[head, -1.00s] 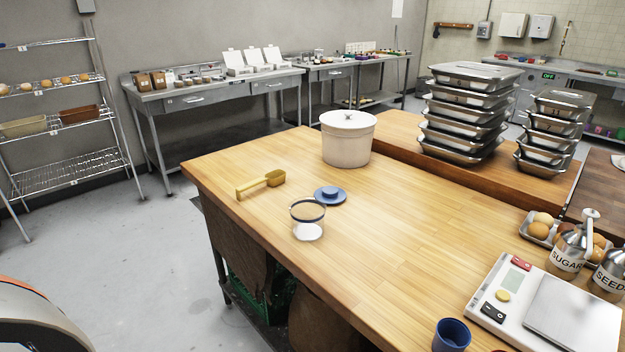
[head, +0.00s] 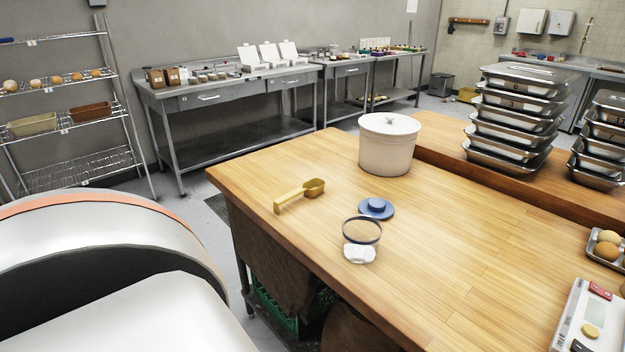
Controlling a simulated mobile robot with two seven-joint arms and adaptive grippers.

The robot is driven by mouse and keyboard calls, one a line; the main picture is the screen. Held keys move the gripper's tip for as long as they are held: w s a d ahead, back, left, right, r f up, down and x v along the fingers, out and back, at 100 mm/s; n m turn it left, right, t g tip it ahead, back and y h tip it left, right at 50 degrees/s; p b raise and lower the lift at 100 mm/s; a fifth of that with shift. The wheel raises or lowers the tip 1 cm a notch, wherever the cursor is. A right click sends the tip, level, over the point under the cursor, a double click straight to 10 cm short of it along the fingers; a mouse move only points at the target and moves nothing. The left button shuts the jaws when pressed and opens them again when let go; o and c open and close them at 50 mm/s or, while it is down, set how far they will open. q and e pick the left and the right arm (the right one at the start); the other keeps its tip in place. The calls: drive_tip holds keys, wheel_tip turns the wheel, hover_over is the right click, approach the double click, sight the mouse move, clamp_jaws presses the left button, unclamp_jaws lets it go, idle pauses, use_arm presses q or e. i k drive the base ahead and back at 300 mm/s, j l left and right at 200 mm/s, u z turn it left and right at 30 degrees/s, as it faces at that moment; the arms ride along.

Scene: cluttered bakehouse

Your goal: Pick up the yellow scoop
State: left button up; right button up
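The yellow scoop (head: 300,194) lies on the wooden table (head: 455,235), near its left edge. Its handle points to the lower left and its bowl to the upper right. A blue lid with a knob (head: 376,208) lies to the right of the scoop. A clear jar with a dark rim (head: 362,238) and white contents stands in front of the lid. Neither of my grippers shows in the head view.
A white lidded tub (head: 386,146) stands behind the scoop. Stacked metal trays (head: 512,122) stand at the back right. A large white, orange-edged rounded body (head: 110,230) fills the lower left. The table's middle is clear.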

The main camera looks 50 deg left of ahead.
sight(314, 186)
drive_tip(key=k+j+z, duration=0.15)
drive_tip(key=j, duration=0.3)
drive_tip(key=j+z, duration=0.2)
drive_tip(key=j, duration=0.3)
drive_tip(key=k+j, duration=0.1)
drive_tip(key=j, duration=0.2)
drive_tip(key=k+j, duration=0.1)
drive_tip(key=j, duration=0.55)
drive_tip(key=k+z, duration=0.05)
